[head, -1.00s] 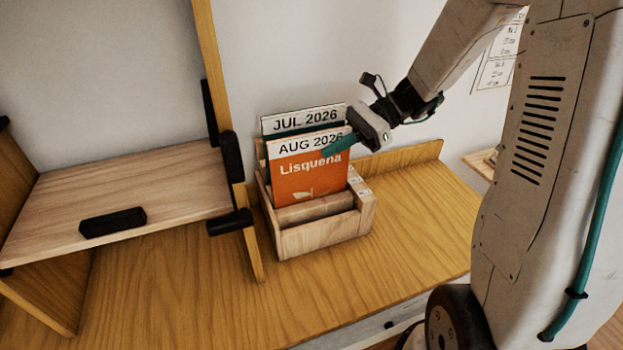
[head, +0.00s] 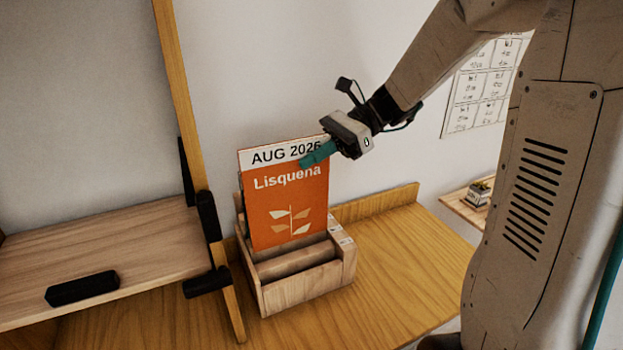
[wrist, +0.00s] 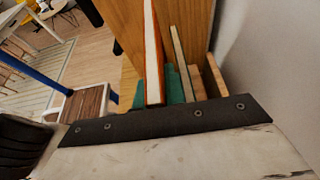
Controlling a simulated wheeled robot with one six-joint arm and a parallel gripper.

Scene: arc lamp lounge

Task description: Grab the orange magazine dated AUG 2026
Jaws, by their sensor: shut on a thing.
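The orange magazine (head: 289,206) has a white strip reading AUG 2026 and the title Lisquena. It stands upright, raised, in front of the other magazine, with its lower part at the wooden holder (head: 305,287). My gripper (head: 318,153) is shut on its upper right edge, with a teal finger across the front. In the wrist view the magazine (wrist: 153,50) shows edge-on between the teal fingers (wrist: 157,90). Another magazine (wrist: 181,62) stands beside it, apart from it, at the right; in the head view it is hidden behind the orange one.
The holder stands on a wooden top (head: 395,250) with a raised back edge. A shelf unit with an upright post (head: 185,120) and black brackets (head: 207,215) is close on the left. Free surface lies to the right.

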